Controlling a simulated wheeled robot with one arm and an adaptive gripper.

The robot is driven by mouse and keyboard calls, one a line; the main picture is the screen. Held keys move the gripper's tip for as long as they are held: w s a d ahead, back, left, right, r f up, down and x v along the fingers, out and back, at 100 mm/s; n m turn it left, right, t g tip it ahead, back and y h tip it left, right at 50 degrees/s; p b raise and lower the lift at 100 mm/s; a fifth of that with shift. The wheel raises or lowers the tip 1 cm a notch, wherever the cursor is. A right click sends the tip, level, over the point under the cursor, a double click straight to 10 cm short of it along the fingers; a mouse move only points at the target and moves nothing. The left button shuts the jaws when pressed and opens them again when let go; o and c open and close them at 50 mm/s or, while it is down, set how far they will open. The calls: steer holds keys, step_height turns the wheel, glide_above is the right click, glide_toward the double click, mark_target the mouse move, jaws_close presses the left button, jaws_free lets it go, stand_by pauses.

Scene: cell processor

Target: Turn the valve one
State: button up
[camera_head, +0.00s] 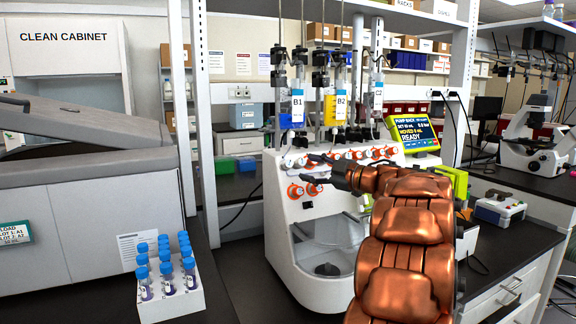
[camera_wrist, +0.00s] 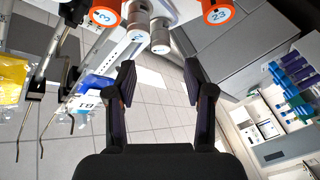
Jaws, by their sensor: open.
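The white cell processor (camera_head: 300,260) stands on the bench with a row of orange-and-white valve knobs (camera_head: 378,153) along its sloped top. Two more orange knobs sit lower on its front left, one of them clear of my arm (camera_head: 295,191). I cannot tell which knob is valve one. My gripper (camera_head: 311,168) is open and empty, in front of the left knobs, and hides part of them. In the wrist view my open fingers (camera_wrist: 159,84) point at bare floor between them. Orange knobs show beyond the fingertips, at upper left (camera_wrist: 103,12) and upper right (camera_wrist: 217,12), apart from the fingers.
Bags labelled B1 (camera_head: 298,105), B2 (camera_head: 341,107) and C2 (camera_head: 377,100) hang above the processor. A rack of blue-capped tubes (camera_head: 172,306) stands at lower left. A yellow-framed screen (camera_head: 413,132) is right of the knobs. A white shelf post (camera_head: 203,120) rises at left.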

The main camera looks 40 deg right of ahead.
mark_target(290, 164)
steer(key=w, duration=0.2)
steer(key=w+a, duration=0.1)
steer(key=w, duration=0.4)
steer(key=shift+w+a+r, duration=0.1)
steer(key=shift+w+a, duration=0.15)
steer(key=shift+w, duration=0.05)
jaws_close()
